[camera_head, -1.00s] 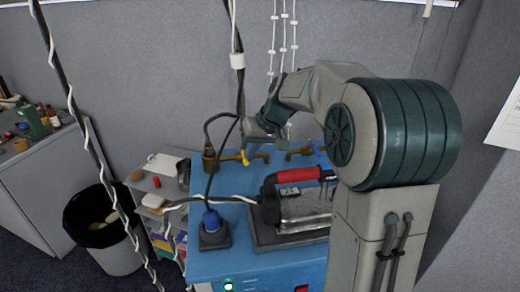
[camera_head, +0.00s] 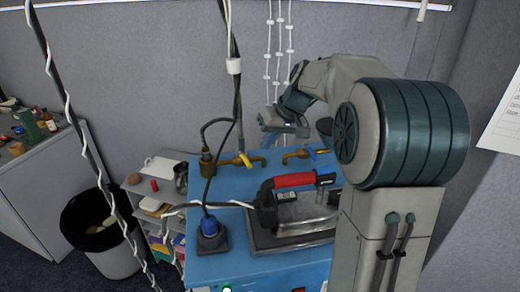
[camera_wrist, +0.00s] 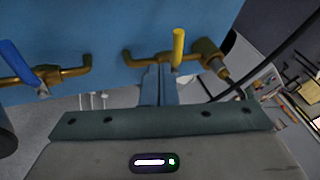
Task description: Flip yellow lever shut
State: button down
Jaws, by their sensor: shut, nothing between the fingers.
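The yellow lever (camera_head: 246,160) sits on the left brass tap (camera_head: 230,162) at the back of the blue table-top unit. In the wrist view the yellow lever (camera_wrist: 178,48) stands crosswise to its brass pipe (camera_wrist: 150,58). My gripper (camera_head: 272,136) hangs above and to the right of the lever in the head view, apart from it. In the wrist view my gripper (camera_wrist: 159,72) is shut and empty, with its narrow fingers beside the lever's left side; the gap in depth is hard to judge.
A second tap has a blue lever (camera_head: 312,154), to the right. An iron with a red handle (camera_head: 295,180) sits in front on a dark plate. A black cable (camera_head: 210,185) runs up at the left to a hanging cord (camera_head: 238,100).

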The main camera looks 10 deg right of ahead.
aim_at(247, 160)
jog(key=shift+s+r+h+b, duration=0.6)
jog(key=shift+s+r+b, duration=0.1)
jog(key=shift+r, duration=3.8)
jog(key=s+p+x, duration=0.1)
jog(key=x, duration=1.2)
jog(key=shift+a+f+p, duration=0.25)
jog(key=shift+a+p, duration=0.05)
jog(key=shift+a, duration=0.15)
jog(key=shift+s, duration=0.15)
jog(key=shift+s+a+f+b, duration=0.1)
jog(key=shift+a+f+b, duration=0.05)
jog(key=shift+a+b, duration=0.35)
jog(key=shift+s+a, duration=0.15)
jog(key=shift+a, duration=0.2)
jog(key=shift+d, duration=0.1)
